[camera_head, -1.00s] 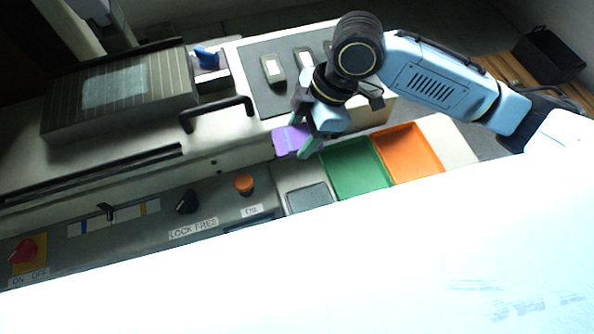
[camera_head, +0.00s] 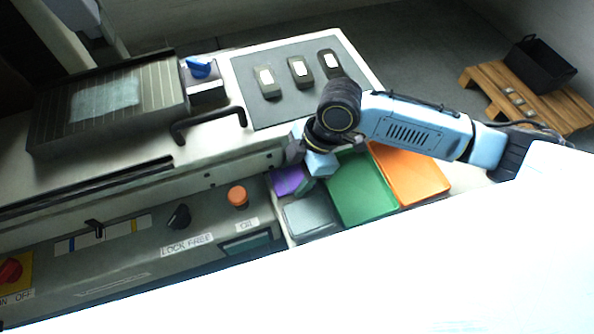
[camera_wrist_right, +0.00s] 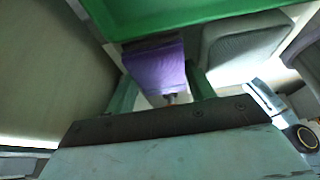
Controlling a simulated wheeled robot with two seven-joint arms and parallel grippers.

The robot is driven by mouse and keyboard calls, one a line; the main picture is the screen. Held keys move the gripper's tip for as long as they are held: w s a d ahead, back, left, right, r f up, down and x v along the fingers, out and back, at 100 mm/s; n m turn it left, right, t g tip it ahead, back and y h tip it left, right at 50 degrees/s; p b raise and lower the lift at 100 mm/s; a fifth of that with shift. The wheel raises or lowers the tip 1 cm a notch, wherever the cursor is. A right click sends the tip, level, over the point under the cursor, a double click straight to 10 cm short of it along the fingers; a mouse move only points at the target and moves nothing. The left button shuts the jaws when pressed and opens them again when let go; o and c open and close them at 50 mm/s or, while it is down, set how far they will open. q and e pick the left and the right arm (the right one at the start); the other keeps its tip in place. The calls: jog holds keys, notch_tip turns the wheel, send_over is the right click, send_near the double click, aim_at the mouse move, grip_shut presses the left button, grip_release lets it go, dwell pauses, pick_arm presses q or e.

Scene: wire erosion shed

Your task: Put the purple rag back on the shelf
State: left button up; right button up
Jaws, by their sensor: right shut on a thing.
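The purple rag (camera_head: 288,180) is a small folded piece, held in my right gripper (camera_head: 303,184) at the front of the machine. It is just behind the grey tray (camera_head: 312,217) and left of the green tray (camera_head: 362,190). In the right wrist view the rag (camera_wrist_right: 157,68) sits between the two green fingers of the right gripper (camera_wrist_right: 165,85). Whether it touches the surface below cannot be told. No separate shelf is clearly recognisable; the trays stand on a pale ledge. My left gripper is not in view.
An orange tray (camera_head: 410,172) is right of the green one. An orange button (camera_head: 237,195) and a black knob (camera_head: 178,217) are on the front panel. A black handle (camera_head: 208,120) juts out nearby. Several dark blocks, one here (camera_head: 267,80), lie on a grey mat (camera_head: 285,108).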

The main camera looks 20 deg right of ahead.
jog(key=shift+f, duration=0.1)
jog(key=o, duration=0.8)
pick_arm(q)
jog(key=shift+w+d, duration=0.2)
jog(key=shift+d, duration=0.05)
pick_arm(e)
jog(key=shift+o, duration=0.4)
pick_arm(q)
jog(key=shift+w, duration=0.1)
pick_arm(e)
jog(key=shift+d+r, duration=0.1)
jog(key=shift+r, duration=0.3)
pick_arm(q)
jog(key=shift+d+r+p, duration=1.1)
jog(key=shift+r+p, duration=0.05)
pick_arm(e)
jog(key=v, duration=1.1)
jog(key=shift+r, duration=0.2)
